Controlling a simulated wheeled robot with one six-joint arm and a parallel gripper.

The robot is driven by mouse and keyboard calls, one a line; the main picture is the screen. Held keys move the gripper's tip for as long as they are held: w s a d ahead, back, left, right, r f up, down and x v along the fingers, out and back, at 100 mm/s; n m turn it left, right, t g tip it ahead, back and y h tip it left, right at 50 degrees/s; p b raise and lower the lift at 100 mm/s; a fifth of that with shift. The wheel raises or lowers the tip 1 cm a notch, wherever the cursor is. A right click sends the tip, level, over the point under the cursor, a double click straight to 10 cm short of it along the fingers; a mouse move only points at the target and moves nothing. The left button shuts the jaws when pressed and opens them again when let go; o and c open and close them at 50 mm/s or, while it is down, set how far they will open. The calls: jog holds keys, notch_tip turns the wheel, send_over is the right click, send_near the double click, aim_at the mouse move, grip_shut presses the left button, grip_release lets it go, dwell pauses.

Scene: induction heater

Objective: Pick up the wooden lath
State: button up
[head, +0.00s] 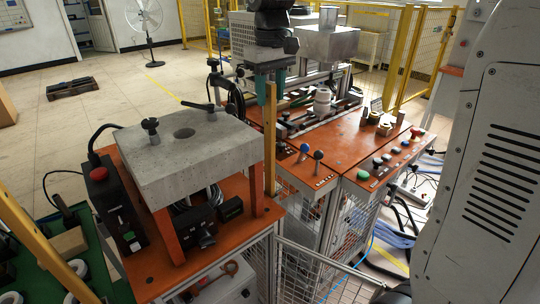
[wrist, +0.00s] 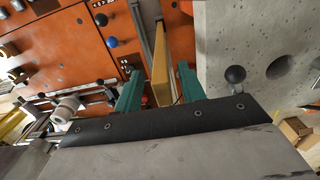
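The wooden lath (head: 270,140) is a thin, pale brown strip standing upright between the concrete-topped station and the orange workbench. My gripper (head: 269,88) is at its upper end, pointing down, with two teal fingers. In the wrist view the lath (wrist: 161,70) lies between the fingertips of my gripper (wrist: 159,88), with a gap on each side. The gripper is open.
A concrete block (head: 190,150) on an orange stand is close beside the lath, with a black knob (wrist: 235,74) on top. The orange workbench (head: 345,140) on the other side carries buttons, tools and a white cylindrical part (head: 322,100). Open floor (head: 110,110) lies beyond on the left.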

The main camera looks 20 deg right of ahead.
aim_at(270, 104)
notch_tip(270, 104, down, 3)
jog(key=shift+s+a+f, duration=0.1)
jog(key=shift+f, duration=0.1)
jog(key=shift+c, duration=0.3)
grip_shut()
notch_tip(270, 104, up, 18)
jog(key=shift+f, duration=0.2)
dwell(0.6)
jog(key=shift+f, duration=0.1)
